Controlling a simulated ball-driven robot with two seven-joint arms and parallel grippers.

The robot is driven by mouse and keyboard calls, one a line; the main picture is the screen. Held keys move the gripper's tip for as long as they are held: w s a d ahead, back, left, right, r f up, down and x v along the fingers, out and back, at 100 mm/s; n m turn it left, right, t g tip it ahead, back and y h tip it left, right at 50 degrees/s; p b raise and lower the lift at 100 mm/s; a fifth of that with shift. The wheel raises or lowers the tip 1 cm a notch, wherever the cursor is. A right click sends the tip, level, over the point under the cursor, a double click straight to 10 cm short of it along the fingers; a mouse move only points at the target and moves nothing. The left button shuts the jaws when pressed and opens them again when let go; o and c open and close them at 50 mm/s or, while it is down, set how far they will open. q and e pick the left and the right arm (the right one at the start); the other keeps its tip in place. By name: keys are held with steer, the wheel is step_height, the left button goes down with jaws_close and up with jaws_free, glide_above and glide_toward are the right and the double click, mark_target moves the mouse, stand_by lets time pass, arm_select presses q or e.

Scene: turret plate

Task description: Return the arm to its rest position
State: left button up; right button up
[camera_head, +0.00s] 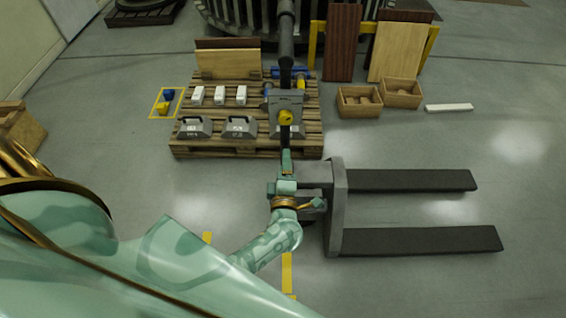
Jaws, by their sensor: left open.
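My left arm (270,245) is mint green and reaches in from the lower left. Its gripper (286,160) is in front of the near edge of the wooden pallet (215,154), beside the grey body of the pallet truck. The gripper is small here and partly merges with the dark upright bar behind it; I see nothing held in it, and it is open. I cannot tell whether it touches the bar. My right gripper is not in view.
The pallet truck's dark forks (415,240) extend right. Grey weights (239,127) and white boxes (241,94) stand on the pallet. A yellow-framed floor square (155,110) lies left; wooden crates (359,106) stand right. Floor at the lower right is clear.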

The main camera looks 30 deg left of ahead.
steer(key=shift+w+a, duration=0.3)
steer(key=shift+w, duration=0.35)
